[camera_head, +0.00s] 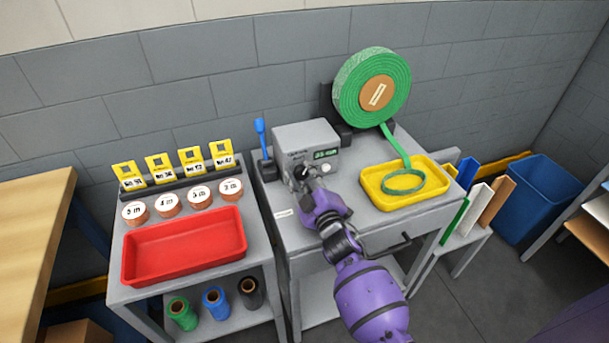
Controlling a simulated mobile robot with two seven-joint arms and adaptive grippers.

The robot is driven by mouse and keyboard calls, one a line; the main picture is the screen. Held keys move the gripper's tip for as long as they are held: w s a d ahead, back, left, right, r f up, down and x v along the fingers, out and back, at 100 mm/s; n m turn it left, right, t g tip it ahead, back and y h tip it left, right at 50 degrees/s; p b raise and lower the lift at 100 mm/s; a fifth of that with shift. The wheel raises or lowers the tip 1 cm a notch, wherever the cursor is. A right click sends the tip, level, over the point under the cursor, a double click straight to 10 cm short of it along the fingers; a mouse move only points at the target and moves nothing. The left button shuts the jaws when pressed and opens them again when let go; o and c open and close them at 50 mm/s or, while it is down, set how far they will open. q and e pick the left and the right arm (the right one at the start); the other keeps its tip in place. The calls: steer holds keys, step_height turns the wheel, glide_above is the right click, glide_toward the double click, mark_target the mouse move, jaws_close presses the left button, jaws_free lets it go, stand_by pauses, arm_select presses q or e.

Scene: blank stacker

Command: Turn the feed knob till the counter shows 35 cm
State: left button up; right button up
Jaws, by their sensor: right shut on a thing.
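The grey feeder box (300,134) stands on the grey work table at the centre. Its counter (325,154) shows small green digits, too small to read surely; they look like 25 or 35 with a unit. My right gripper (301,174) is at the front face of the box, shut on the feed knob, which it mostly hides. A green roll (346,95) stands behind the box on the right. Its strip (394,142) hangs down into a yellow tray (430,201) and lies there in a loop. My left gripper is not in view.
A blue-handled tool (260,133) stands left of the box. The left table holds a red tray (185,248), several round labelled pieces (170,205) and yellow tags. A crank handle (392,247) sticks out below the tabletop. A blue bin (543,197) stands at the right.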

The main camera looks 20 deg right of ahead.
steer(key=shift+r, duration=0.2)
steer(key=o, duration=0.9)
steer(key=shift+o, duration=0.9)
steer(key=shift+f, duration=0.1)
steer(key=s, duration=1.2)
steer(key=shift+d, duration=0.25)
